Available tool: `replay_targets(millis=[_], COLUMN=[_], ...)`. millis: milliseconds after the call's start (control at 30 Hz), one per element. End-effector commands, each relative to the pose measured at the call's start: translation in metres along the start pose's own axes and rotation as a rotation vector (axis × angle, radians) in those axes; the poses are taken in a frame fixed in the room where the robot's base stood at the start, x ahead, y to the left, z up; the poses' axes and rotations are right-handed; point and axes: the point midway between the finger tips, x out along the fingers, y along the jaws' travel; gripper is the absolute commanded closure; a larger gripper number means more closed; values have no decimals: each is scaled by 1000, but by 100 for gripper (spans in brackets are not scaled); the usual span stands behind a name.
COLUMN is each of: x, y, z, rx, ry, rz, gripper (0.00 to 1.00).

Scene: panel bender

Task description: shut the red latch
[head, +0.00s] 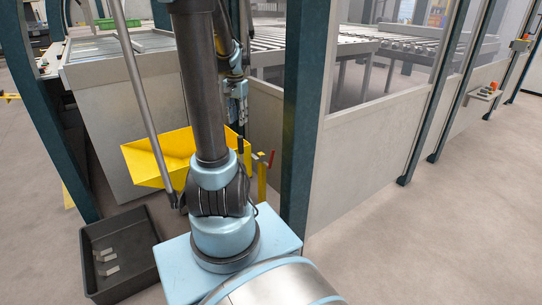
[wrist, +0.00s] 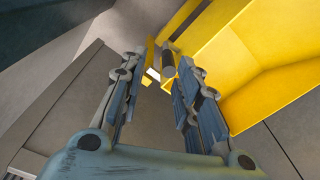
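The red latch (head: 271,158) is a small red piece at the top of a yellow post (head: 262,178), right of the yellow bin (head: 150,166) in the head view. I cannot make it out in the wrist view. My gripper (wrist: 155,68) points past the yellow bin (wrist: 272,62), which fills the right side of the wrist view. Its two fingers stand apart, and I see nothing held between them. A small white piece shows beyond the fingertips; I cannot tell what it is. In the head view my arm hides part of the bin.
A dark tray (head: 92,236) with several light metal pieces lies on the floor at the left. A dark upright post (head: 303,120) and pale guard panels (head: 362,155) stand right of the latch. Roller conveyors (head: 400,42) lie behind. Open floor (head: 430,235) is at the right.

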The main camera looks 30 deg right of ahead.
Motion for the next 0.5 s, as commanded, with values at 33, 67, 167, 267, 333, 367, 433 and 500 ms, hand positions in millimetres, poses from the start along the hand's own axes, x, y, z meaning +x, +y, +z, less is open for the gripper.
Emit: replay_targets(millis=[33,67,167,267,333,367,433,500], x=[5,8,20,34,44,48,57,66], y=[4,6,16,28,38,42,51,59], z=[-18,-27,-58,-88,-108,-115,-131,-143], rx=[44,69,154,240,296,317,365,404], ry=[-4,-6,-16,-23,-29,-31,-36,-41], rz=[4,6,14,20,25,27,31,35], gripper=[70,70,70,70,70,70,70,70])
